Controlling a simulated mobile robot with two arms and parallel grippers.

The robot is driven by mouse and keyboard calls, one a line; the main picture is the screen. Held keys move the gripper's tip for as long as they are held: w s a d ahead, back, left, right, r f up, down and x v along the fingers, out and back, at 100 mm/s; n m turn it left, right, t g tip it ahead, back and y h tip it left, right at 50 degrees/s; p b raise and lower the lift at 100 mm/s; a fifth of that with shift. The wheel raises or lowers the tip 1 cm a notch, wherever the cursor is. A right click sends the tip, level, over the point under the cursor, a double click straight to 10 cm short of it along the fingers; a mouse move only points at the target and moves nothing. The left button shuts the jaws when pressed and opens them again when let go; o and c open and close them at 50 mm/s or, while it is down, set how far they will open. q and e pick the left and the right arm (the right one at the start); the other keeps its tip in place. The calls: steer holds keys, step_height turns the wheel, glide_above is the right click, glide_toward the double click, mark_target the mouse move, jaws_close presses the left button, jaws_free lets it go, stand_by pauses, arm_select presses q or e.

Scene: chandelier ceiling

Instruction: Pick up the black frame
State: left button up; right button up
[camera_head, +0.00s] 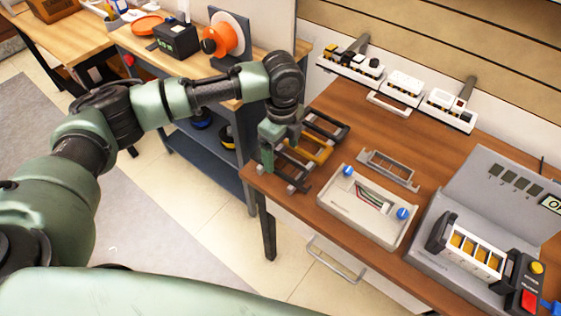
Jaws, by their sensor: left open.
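A black frame (337,131) lies near the left back part of the brown table (345,105), behind a yellow frame (323,155). Another dark frame-like part (298,184) lies in front of the yellow one, at the table's left edge. My left gripper (270,158) points down at that left edge, beside the frames and partly over them. It is open. My wrist and gripper hide the left ends of the frames, and I cannot tell whether the fingers touch any of them. My right gripper is not in view.
A grey frame (388,168) and a white tray with blue knobs (365,208) lie to the right. A grey machine (470,245) fills the table's right side. White power strips (400,88) line the back. A workbench with an orange spool (228,38) stands behind my arm.

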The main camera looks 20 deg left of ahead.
mark_target(283, 157)
arm_select(q)
steer(key=f, duration=0.3)
steer(key=shift+w+d+p, duration=0.1)
steer(key=shift+w+p, duration=0.2)
steer(key=shift+f, duration=0.75)
steer(key=c, duration=1.2)
steer(key=shift+c, duration=1.1)
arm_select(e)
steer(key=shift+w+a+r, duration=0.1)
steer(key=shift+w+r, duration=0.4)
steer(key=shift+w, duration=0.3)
arm_select(q)
steer(key=shift+r, duration=0.1)
